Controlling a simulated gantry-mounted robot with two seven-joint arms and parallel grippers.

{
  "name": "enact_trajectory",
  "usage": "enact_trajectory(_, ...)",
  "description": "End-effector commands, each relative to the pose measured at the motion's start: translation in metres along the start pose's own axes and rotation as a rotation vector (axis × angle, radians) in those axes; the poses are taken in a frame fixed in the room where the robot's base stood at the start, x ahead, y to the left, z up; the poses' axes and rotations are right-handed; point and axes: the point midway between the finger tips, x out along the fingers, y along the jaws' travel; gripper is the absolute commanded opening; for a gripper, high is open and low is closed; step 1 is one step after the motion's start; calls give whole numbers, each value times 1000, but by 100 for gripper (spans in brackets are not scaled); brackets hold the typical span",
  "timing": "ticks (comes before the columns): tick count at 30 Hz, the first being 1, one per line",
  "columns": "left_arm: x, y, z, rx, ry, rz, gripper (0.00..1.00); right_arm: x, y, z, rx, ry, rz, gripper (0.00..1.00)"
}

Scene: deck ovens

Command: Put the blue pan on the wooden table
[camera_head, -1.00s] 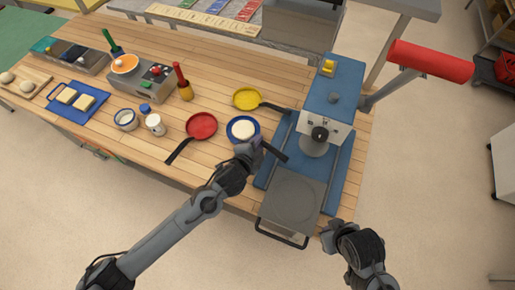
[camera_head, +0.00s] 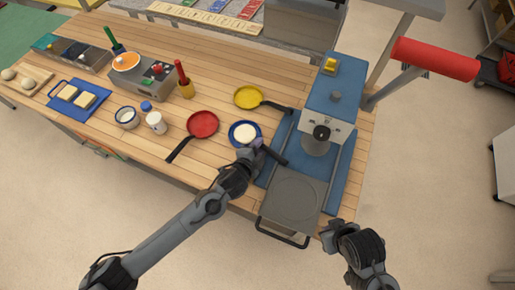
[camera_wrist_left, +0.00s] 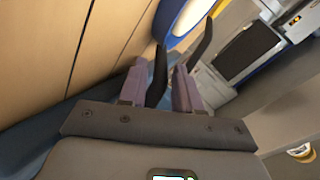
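The blue pan (camera_head: 233,138) sits at the front of the wooden table (camera_head: 215,65), beside the blue machine's base. A round pale item (camera_head: 245,134) lies in it. Its dark handle (camera_head: 275,156) points to the lower right, over the edge of the blue base. My left gripper (camera_head: 257,145) is at the pan's near rim, where the handle starts. In the left wrist view, the left fingers (camera_wrist_left: 166,88) stand a little apart with dark shapes at them; the grip is unclear. The blue pan's rim (camera_wrist_left: 196,14) shows beyond. My right gripper (camera_head: 333,234) is near the grey plate, its fingers unclear.
A red pan (camera_head: 203,123) lies to the left and a yellow pan (camera_head: 248,96) behind. The blue machine (camera_head: 335,98) with its grey plate (camera_head: 293,198) stands at the right. Cups (camera_head: 156,122) stand left of the red pan. The table's back middle is clear.

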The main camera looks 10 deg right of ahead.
Motion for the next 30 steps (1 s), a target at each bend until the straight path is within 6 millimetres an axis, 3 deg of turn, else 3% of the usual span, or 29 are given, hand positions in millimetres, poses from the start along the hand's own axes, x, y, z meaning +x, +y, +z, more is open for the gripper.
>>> enact_trajectory(7, -14, -2, -1, 0, 1, 0, 33, -4, 0, -1, -1, 0, 1, 0)
enact_trajectory(21, -94, -2, -1, 0, 1, 1, 33, -11, 1, -3, -3, 0, 2, 0)
enact_trajectory(30, -120, -2, -2, -3, 0, 0, 33, -12, 1, -4, -2, 0, 2, 0)
